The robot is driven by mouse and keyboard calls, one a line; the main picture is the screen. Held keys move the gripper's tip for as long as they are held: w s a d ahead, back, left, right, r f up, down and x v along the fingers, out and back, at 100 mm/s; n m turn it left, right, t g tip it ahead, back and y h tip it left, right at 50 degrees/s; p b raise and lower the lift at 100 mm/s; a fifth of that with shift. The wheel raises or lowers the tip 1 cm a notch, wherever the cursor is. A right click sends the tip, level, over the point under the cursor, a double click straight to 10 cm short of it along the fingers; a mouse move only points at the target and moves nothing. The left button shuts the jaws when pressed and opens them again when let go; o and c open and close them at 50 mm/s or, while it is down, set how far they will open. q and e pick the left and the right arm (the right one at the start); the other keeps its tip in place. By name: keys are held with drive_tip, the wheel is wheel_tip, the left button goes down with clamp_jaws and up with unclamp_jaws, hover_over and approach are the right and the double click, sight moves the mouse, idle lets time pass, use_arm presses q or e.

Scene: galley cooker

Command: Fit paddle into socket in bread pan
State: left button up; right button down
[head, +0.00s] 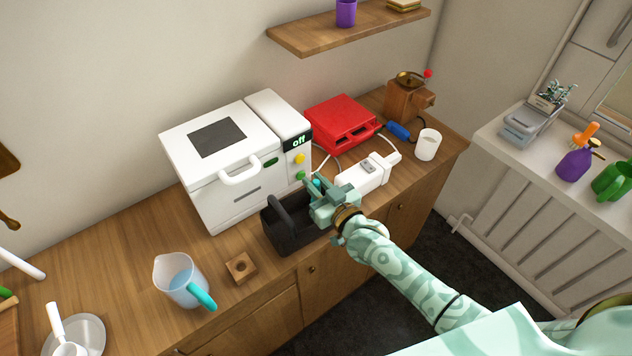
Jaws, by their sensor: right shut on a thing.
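The bread pan (283,232) is a dark, open box with a raised handle at its left end. It stands on the wooden counter in front of the white bread machine (225,165). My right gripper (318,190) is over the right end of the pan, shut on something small. A bit of bright cyan shows at its fingers, and I take this to be the paddle (317,183); most of it is hidden by the gripper. The socket inside the pan is hidden too. I cannot tell whether paddle and pan touch. My left gripper is out of view.
A white socket block (368,177) lies close right of the gripper, with a red appliance (341,123) behind. A white cup (428,145) is farther right.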

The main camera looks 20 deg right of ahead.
drive_tip(key=shift+f+b, duration=1.85)
drive_tip(key=shift+f, duration=0.65)
drive_tip(key=c, duration=0.6)
unclamp_jaws()
drive_tip(key=shift+s, duration=0.1)
drive_tip(key=shift+s+d+r+p, duration=0.1)
drive_tip(key=shift+s+d+p, duration=0.15)
drive_tip(key=shift+s+p, duration=0.3)
drive_tip(key=shift+p+v, duration=1.9)
drive_tip(key=shift+v, duration=2.45)
drive_tip(key=shift+s, duration=0.1)
